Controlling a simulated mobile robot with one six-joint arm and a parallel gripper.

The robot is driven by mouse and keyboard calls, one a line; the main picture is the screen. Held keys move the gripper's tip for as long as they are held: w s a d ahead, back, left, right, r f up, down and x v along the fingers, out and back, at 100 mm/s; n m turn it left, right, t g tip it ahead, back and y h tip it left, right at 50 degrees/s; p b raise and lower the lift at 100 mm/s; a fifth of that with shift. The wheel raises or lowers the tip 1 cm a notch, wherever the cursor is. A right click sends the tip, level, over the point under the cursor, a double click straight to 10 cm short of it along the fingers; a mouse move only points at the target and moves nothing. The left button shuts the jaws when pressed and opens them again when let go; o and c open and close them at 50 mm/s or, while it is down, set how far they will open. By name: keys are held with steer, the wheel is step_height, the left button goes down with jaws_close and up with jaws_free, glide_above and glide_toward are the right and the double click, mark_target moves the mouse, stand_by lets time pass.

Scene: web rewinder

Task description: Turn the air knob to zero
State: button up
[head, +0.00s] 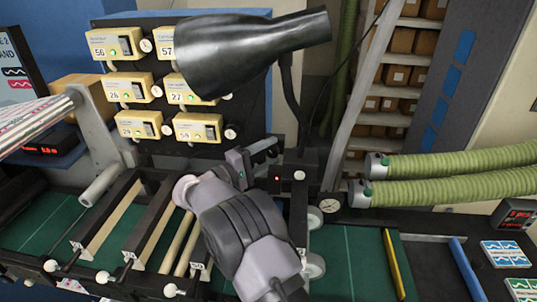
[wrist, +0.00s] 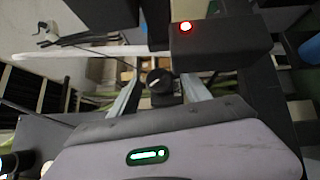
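A small round black knob (wrist: 159,80) with a pale pointer mark shows in the wrist view, between the two fingers of my gripper (wrist: 160,93). The fingers are apart, one on each side of it in the picture. I cannot tell whether they touch the knob or how far it is from the tips. The pointer slants, but no scale can be read. In the head view my gripper (head: 266,149) is beside a dark post, below the yellow modules. I cannot make out the knob there.
A dark box with a red light (wrist: 222,37) is close to my gripper in the wrist view. Yellow numbered modules (head: 115,43) hang behind.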

steer(key=shift+s+a, duration=0.1)
steer(key=shift+a, duration=0.05)
steer(key=b+v, duration=0.3)
steer(key=v, duration=1.4)
steer(key=shift+s, duration=0.1)
steer(key=shift+a, duration=0.1)
